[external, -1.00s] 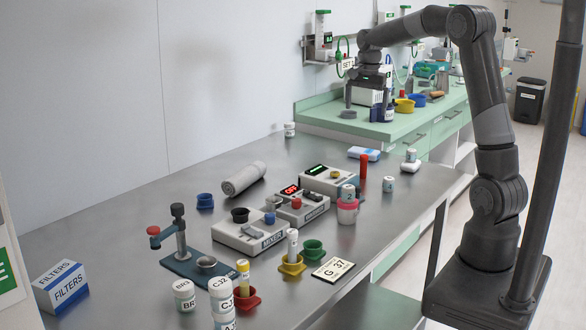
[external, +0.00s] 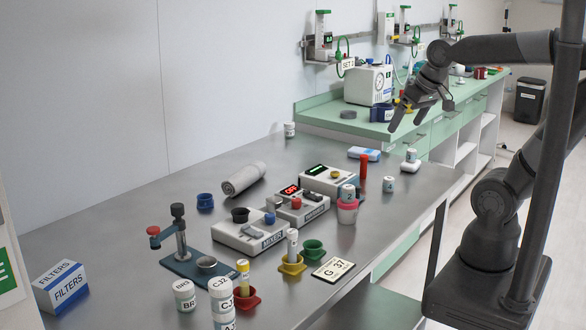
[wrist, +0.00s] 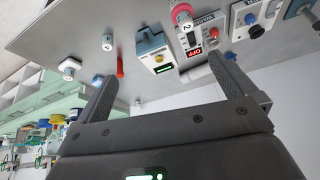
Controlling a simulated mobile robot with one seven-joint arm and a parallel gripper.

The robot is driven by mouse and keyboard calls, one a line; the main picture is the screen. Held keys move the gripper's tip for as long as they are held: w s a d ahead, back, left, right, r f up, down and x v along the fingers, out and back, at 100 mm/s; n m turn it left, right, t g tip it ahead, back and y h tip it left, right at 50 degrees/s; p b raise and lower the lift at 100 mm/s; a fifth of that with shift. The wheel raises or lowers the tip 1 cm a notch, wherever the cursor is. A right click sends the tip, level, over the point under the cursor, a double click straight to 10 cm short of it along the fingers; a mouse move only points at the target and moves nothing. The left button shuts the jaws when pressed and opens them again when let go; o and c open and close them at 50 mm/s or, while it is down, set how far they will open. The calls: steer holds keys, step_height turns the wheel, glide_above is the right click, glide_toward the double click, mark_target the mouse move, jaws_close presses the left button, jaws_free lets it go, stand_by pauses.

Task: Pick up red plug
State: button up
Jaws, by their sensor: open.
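A slim upright red cylinder, the likeliest red plug (external: 364,168), stands on the metal table just right of the white box with a green display. It also shows in the wrist view (wrist: 120,67), just right of the left fingertip. My gripper (external: 406,121) hangs in the air above and to the right of it, tilted downward, with its fingers apart and nothing between them. In the wrist view my gripper (wrist: 162,70) spans the table's far end, and its fingers do not visibly touch anything.
The green-display box (external: 331,181) stands close left of the red cylinder. A pink cup (external: 347,212) holding a white jar is in front. A small white jar (external: 389,184) and a blue-white pack (external: 364,153) are near. A green counter (external: 388,128) lies behind.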

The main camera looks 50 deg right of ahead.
steer(key=s, duration=0.1)
steer(key=s+a+f+n, duration=0.1)
steer(key=s, duration=0.1)
steer(key=shift+s+a+f+n+t, duration=0.1)
steer(key=shift+a+f+n+t, duration=0.05)
steer(key=shift+f+n+t, duration=0.2)
steer(key=c, duration=1.1)
steer(key=m+g, duration=0.1)
steer(key=m, duration=0.1)
glide_above(366, 162)
steer(key=s, duration=0.3)
step_height(366, 162, down, 16)
steer(key=shift+h, duration=0.3)
steer(key=shift+x, duration=5.5)
